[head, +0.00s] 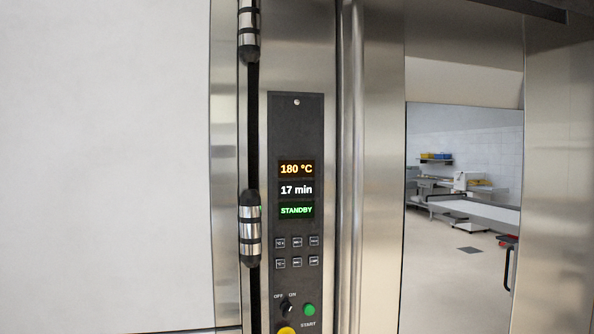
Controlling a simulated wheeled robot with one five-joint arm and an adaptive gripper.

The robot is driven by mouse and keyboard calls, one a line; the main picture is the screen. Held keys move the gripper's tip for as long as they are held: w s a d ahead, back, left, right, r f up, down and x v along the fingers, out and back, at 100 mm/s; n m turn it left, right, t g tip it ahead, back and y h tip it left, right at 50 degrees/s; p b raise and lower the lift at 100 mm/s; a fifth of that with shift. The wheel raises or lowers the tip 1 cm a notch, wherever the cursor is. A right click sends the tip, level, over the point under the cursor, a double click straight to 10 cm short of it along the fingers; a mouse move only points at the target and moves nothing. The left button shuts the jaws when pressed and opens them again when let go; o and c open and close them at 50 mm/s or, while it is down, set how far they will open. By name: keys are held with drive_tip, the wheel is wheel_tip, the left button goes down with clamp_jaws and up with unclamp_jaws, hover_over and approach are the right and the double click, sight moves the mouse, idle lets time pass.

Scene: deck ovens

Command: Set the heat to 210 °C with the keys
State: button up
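The oven's dark control panel (297,135) stands upright in the middle of the head view. Its top display (296,169) reads 180 °C in orange. The display below (296,190) reads 17 min in white, and the lowest (296,211) reads STANDBY in green. Under them are two rows of small square keys (297,252); their labels are too small to read. My gripper is not in view.
Below the keys are an OFF/ON rotary switch (287,308), a green START button (309,310) and a yellow button (286,330), partly cut off. A vertical steel edge with black-and-chrome fittings (250,228) runs left of the panel. An opening at right shows a tiled room.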

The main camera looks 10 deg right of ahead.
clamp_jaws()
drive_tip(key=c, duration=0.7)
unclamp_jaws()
